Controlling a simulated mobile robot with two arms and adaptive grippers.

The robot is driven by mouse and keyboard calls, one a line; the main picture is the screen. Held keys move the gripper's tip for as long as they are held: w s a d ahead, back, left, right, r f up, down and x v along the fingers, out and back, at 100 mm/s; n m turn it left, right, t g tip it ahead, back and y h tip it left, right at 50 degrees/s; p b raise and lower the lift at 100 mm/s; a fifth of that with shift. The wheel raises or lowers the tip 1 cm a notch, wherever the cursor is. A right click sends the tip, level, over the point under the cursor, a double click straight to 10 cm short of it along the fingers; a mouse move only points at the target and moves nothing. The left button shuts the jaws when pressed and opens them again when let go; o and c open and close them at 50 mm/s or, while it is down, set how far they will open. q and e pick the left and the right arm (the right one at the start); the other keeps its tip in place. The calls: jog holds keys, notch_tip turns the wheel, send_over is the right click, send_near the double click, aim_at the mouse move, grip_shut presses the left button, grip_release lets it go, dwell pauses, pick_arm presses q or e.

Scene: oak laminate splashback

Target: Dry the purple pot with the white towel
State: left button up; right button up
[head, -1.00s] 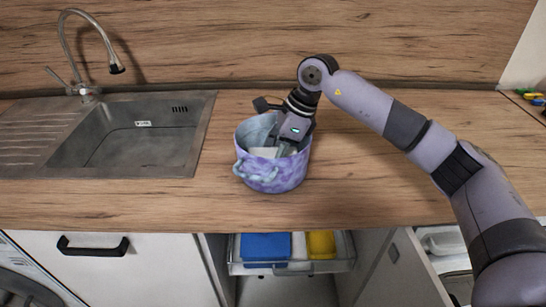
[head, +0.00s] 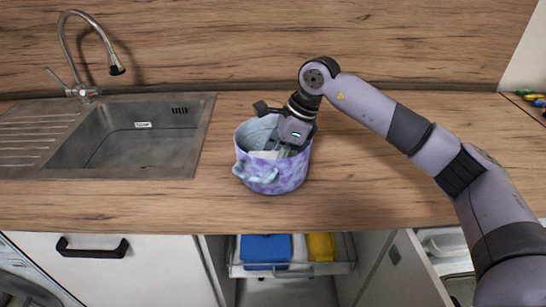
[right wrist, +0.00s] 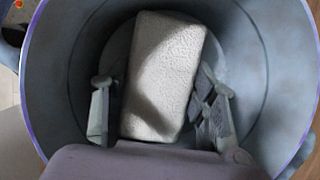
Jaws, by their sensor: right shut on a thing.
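The purple pot (head: 290,180) stands upright on the wooden worktop, to the right of the sink, with a light blue handle facing the front. My right gripper (right wrist: 160,110) reaches down inside the pot. It is shut on the white towel (right wrist: 165,70), a thick, folded, block-like piece with a rough surface, between its two fingers. The towel is low inside the pot, close to the grey bottom; I cannot tell whether it touches it. In the head view the towel (head: 264,155) shows only partly behind the pot's front rim. My left gripper is not in view.
A steel sink (head: 130,135) with a tap (head: 85,50) is at the left. Below the worktop an open drawer (head: 335,268) holds blue, white and yellow items. A cabinet door (head: 395,270) stands open. The worktop around the pot is clear.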

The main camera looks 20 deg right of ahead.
notch_tip(320, 180, up, 16)
jog(key=w+p, duration=0.1)
jog(key=p, duration=0.9)
jog(key=shift+d, duration=0.15)
jog(key=shift+w, duration=0.1)
dwell(0.6)
jog(key=shift+f+b, duration=1.5)
jog(key=shift+f, duration=0.85)
jog(key=shift+f, duration=0.1)
jog(key=shift+f+b, duration=3.5)
jog(key=shift+f, duration=1.4)
